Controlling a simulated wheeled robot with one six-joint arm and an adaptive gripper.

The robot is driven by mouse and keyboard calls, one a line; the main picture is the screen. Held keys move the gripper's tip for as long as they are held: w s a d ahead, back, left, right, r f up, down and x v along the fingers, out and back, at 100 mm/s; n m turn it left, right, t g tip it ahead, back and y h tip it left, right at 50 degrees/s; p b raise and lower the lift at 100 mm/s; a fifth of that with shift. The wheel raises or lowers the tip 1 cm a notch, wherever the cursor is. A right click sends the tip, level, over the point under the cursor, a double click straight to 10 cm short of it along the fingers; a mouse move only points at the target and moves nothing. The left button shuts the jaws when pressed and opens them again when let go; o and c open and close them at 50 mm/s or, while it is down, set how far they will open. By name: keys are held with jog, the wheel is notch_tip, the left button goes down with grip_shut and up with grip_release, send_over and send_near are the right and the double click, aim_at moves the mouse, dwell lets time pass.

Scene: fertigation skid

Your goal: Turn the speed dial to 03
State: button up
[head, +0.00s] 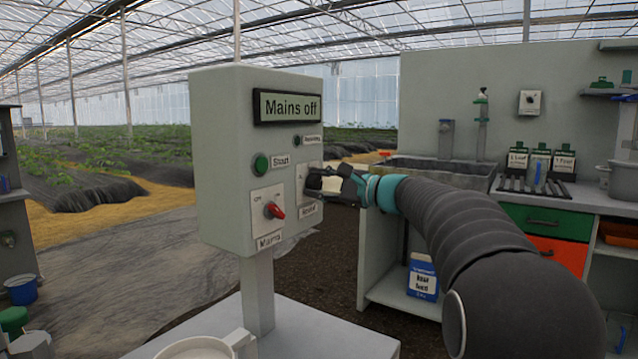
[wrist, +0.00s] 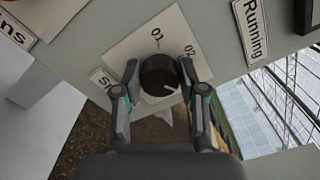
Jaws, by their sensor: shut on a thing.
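The speed dial is a round black knob (wrist: 159,74) with a white mark on its rim, on a white plate (wrist: 128,47) printed 01 and 02. In the wrist view the mark points down and to the right, away from both numbers. No 03 shows; the fingers cover part of the plate. My gripper (wrist: 158,78) is shut on the knob, one finger on each side. In the head view my gripper (head: 333,181) reaches the control box (head: 222,165) from the right and hides the knob; part of the dial plate (head: 302,186) shows.
The display (head: 287,106) reads "Mains off". A green Start button (head: 261,164), a red mains switch (head: 274,210) and a small Running lamp (head: 297,141) share the box face. A bench with a sink (head: 440,172) stands behind my arm. A white mug (head: 205,348) stands in front.

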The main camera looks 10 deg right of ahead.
jog(key=o, duration=1.1)
jog(key=v, duration=1.2)
